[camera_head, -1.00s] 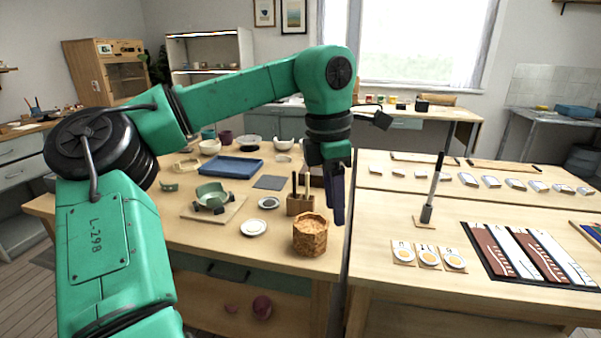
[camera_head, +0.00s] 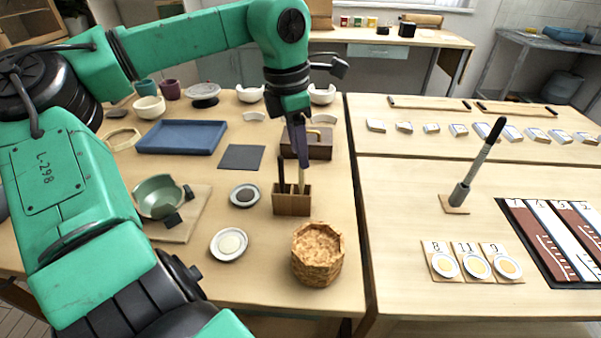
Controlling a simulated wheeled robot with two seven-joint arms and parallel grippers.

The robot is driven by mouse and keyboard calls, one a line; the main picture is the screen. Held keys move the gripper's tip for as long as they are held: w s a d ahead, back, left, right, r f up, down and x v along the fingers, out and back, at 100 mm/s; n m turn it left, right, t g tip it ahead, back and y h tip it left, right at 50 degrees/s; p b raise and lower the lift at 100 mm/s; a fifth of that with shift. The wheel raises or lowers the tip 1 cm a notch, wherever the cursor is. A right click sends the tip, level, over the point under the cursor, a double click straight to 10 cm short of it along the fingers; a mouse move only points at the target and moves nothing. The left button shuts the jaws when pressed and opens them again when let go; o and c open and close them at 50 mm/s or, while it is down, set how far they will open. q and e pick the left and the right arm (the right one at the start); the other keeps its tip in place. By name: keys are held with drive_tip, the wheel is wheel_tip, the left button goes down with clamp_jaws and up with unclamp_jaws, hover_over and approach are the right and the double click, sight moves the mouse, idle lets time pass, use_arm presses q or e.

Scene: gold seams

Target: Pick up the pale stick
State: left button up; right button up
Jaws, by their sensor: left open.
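A small wooden holder (camera_head: 291,206) stands on the left table with two upright sticks in it. The pale stick (camera_head: 302,181) is on its right side and a dark stick (camera_head: 281,172) on its left. My left gripper (camera_head: 303,158) points down just above the pale stick, its fingers overlapping the stick's upper end in the picture. It is open; I cannot tell whether the stick is between the fingers. My right gripper is not in view.
A woven basket (camera_head: 317,254) stands in front of the holder. A brown box (camera_head: 318,145) is behind it. Two small dishes, a broken green bowl (camera_head: 158,196) and a blue tray (camera_head: 182,137) lie to the left. A pen in a stand (camera_head: 478,165) is on the right table.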

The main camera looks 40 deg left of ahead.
sight(303, 190)
use_arm(q)
drive_tip(key=f, duration=0.5)
drive_tip(key=w+f, duration=0.1)
drive_tip(key=f, duration=0.1)
drive_tip(key=shift+d+f, duration=0.15)
drive_tip(key=shift+f, duration=0.25)
clamp_jaws()
